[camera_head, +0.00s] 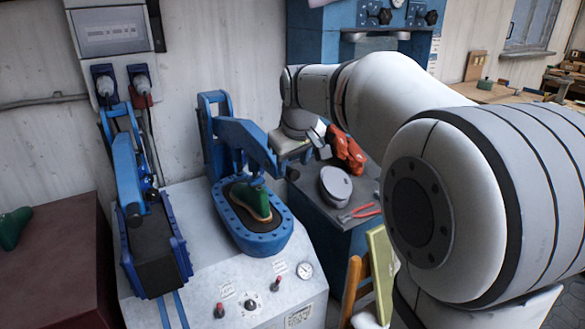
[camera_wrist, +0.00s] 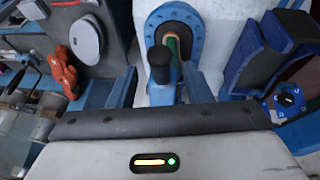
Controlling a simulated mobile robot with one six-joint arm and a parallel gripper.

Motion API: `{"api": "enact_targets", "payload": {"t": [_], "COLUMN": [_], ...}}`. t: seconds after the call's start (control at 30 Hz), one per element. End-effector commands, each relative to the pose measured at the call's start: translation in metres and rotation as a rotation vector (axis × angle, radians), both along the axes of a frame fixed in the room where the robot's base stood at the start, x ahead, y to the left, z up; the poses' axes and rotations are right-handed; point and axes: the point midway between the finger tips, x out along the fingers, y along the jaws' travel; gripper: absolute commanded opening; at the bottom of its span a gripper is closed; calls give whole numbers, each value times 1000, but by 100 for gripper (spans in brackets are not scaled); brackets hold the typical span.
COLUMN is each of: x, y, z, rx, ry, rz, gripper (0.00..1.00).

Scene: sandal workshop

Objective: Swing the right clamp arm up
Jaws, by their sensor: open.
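The right clamp arm (camera_head: 240,132) is a blue lever, lowered and slanting over a green shoe last (camera_head: 250,199) on the right oval blue press bed (camera_head: 254,241). A dark round knob (camera_head: 292,174) is at its free end. In the wrist view the knob (camera_wrist: 159,62) stands in front of the blue arm (camera_wrist: 167,92), which partly hides the green last. My gripper (camera_head: 290,150) is at the arm's free end. Its two fingers (camera_wrist: 160,88) are apart, one on each side of the knob and arm; I cannot tell whether they touch.
The left clamp arm (camera_head: 126,167) stands over a dark-topped left press bed (camera_head: 154,250). Knobs and a gauge (camera_head: 304,270) are on the bench front. A grey sole-shaped piece (camera_head: 336,183), red pliers (camera_head: 360,213) and an orange tool (camera_head: 347,150) lie to the right.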

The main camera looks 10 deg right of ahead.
Motion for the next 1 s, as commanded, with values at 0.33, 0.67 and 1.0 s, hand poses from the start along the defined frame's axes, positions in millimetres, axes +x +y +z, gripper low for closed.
{"api": "enact_targets", "payload": {"t": [0.33, 0.67, 1.0], "x": [12, 12, 12], "y": [-1, -1, -2], "z": [-28, -27, -27], "rx": [0, 0, 0], "ry": [1, 0, -1], "rz": [-2, -3, -4], "gripper": [45, 35, 8]}}
